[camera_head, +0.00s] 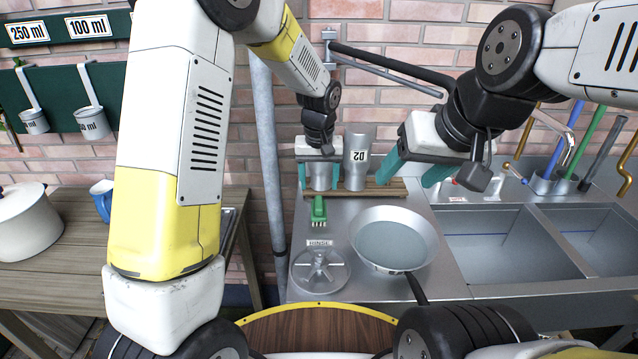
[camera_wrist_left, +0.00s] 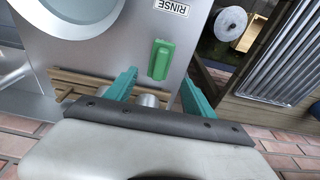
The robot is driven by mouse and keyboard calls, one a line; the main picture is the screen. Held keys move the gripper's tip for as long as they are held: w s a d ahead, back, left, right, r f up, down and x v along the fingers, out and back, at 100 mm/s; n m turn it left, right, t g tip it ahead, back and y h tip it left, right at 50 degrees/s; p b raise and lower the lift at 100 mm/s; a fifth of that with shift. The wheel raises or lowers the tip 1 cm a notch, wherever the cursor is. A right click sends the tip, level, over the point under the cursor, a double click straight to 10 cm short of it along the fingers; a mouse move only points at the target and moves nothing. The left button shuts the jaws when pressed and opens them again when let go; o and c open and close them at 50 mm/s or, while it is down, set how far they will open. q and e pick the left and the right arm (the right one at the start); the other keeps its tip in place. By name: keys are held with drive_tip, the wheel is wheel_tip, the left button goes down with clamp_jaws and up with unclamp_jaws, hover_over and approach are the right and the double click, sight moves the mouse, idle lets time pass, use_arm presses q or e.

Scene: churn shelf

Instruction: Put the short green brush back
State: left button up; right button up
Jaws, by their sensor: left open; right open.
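The short green brush (camera_head: 318,211) lies on the steel counter, bristles toward the front. It also shows in the left wrist view (camera_wrist_left: 161,60), just beyond the fingertips. My left gripper (camera_head: 319,180) is open above the back of the counter, behind the brush and not holding it. A metal cup (camera_head: 321,177) shows between its fingers; I cannot tell if they touch it. My right gripper (camera_head: 410,177) is open and empty over the counter, right of the cup marked D2 (camera_head: 357,150). A metal holder (camera_head: 553,184) with several long handles, one green, stands at the right.
A wooden slat rack (camera_head: 385,188) runs along the back. A pan (camera_head: 393,240) with its handle toward me and a round RINSE fitting (camera_head: 320,270) are in front. Sink basins (camera_head: 490,245) lie right. A white pot (camera_head: 25,224) stands on the left table.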

use_arm(q)
drive_tip(key=s+a+r+t+h, duration=0.1)
drive_tip(key=s+a+r, duration=0.45)
drive_tip(key=r, duration=0.25)
drive_tip(key=s+a+r+t+h, duration=0.1)
drive_tip(key=s+a+r, duration=0.3)
drive_tip(key=s+r, duration=0.3)
drive_tip(key=s+a+r+t, duration=0.1)
drive_tip(key=s+a, duration=0.1)
drive_tip(key=s, duration=0.4)
drive_tip(key=s+a+r+t, duration=0.1)
drive_tip(key=s+a+r, duration=0.1)
drive_tip(key=s, duration=0.4)
drive_tip(key=shift+s+a+m, duration=0.3)
drive_tip(key=shift+s+a, duration=0.05)
drive_tip(key=shift+d+r, duration=0.1)
